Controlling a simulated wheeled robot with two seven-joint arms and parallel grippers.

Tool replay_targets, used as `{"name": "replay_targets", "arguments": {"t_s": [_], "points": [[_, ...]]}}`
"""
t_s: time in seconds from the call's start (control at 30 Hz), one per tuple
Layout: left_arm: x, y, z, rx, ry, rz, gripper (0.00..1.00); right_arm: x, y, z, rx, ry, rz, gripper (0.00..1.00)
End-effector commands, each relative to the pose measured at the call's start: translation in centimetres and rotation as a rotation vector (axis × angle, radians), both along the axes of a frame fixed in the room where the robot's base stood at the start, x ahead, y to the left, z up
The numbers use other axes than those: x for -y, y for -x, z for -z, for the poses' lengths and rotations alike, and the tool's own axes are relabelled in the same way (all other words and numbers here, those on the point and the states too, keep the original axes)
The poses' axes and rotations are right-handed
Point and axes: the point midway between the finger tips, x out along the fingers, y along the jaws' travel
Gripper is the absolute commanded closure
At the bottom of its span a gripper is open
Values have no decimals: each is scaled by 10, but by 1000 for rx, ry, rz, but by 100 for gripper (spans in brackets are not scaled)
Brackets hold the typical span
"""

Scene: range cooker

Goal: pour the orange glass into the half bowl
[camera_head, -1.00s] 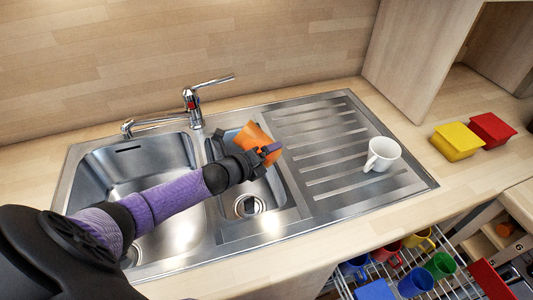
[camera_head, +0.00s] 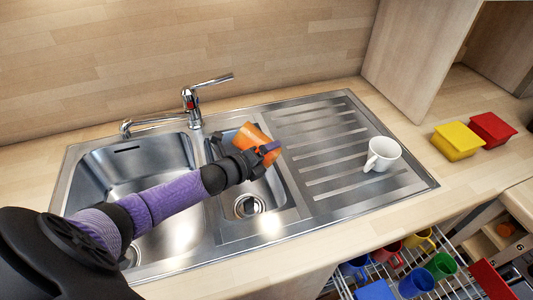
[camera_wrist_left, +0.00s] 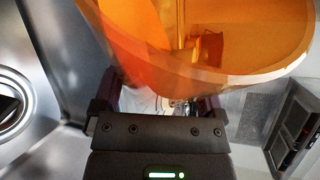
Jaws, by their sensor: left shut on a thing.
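The orange glass (camera_head: 252,140) is held over the half bowl (camera_head: 270,192), the small sink basin with a round drain. The glass is tilted well over, its mouth pointing up and left in the head view. My left gripper (camera_head: 268,152) is shut on it. In the left wrist view the see-through orange glass (camera_wrist_left: 205,45) fills the upper part, with its thick rim showing above the gripper (camera_wrist_left: 160,105). I cannot tell what is inside the glass. No stream of contents shows. My right gripper is not in view.
The larger basin (camera_head: 165,165) lies left of the half bowl, below my arm. A tap (camera_head: 190,100) stands behind. A white mug (camera_head: 382,154) stands on the ribbed drainer (camera_head: 320,150). Yellow (camera_head: 457,141) and red (camera_head: 492,130) boxes sit right. A rack of coloured cups (camera_head: 415,280) is lower right.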

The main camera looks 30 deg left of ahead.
Motion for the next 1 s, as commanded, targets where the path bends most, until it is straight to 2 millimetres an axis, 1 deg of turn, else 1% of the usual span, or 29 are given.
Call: {"name": "replay_targets", "arguments": {"t_s": [0.23, 0.6, 1.0], "points": [[0, 0, 0, 2, 7, 1, 90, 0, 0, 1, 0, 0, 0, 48], [0, 0, 1, 13, 118, 0, 90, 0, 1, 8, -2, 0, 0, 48], [0, 0, 0, 14, 124, 0, 90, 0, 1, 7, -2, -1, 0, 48]]}}
